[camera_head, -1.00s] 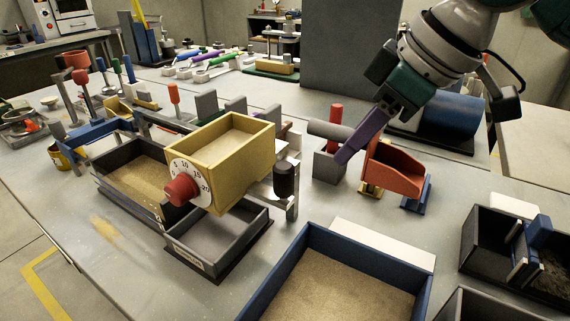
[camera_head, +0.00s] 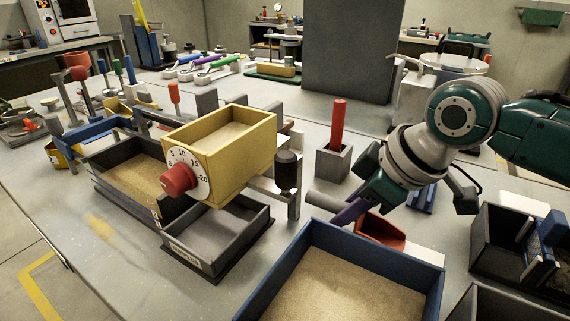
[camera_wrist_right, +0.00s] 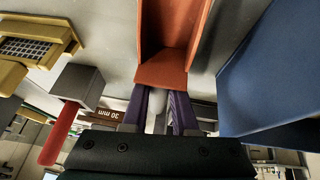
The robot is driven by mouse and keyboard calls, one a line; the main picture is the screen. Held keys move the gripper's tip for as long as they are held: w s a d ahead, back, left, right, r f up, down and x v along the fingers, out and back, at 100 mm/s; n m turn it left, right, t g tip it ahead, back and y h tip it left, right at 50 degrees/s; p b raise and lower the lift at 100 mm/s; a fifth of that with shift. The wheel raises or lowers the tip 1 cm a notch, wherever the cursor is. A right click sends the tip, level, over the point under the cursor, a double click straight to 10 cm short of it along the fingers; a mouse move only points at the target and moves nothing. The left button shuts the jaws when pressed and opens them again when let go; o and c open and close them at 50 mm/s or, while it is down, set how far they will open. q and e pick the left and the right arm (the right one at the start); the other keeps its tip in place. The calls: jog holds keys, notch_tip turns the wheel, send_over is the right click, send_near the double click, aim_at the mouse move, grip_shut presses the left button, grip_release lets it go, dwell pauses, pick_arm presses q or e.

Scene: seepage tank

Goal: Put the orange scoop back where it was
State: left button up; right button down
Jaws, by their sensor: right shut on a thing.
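The orange scoop (camera_head: 383,232) is just behind the far wall of the blue sand tray (camera_head: 262,277), which hides its lower part. Its grey handle (camera_head: 326,201) points left. My right gripper (camera_head: 350,212) is shut on the handle. In the right wrist view, the purple fingers (camera_wrist_right: 164,103) clasp the pale handle just below the orange scoop (camera_wrist_right: 165,68). A blue stand (camera_head: 421,199) is behind my right gripper; a yellow stand piece (camera_wrist_right: 36,48) shows at the left of the wrist view. My left gripper is not in view.
A grey block with a red rod (camera_head: 338,128) stands behind the handle. A yellow sand box with a red dial (camera_head: 246,157) is to the left. Dark bins (camera_head: 495,238) are at right. A white block (camera_head: 424,256) lies behind the blue tray.

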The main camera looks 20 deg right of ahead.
jog(key=shift+f, duration=0.1)
jog(key=c, duration=0.7)
grip_release()
jog(key=shift+s+d+r, duration=0.1)
jog(key=shift+r, duration=0.35)
jog(key=p+v, duration=0.3)
jog(key=v, duration=0.8)
jog(key=shift+s+r, duration=0.1)
jog(key=shift+s, duration=0.05)
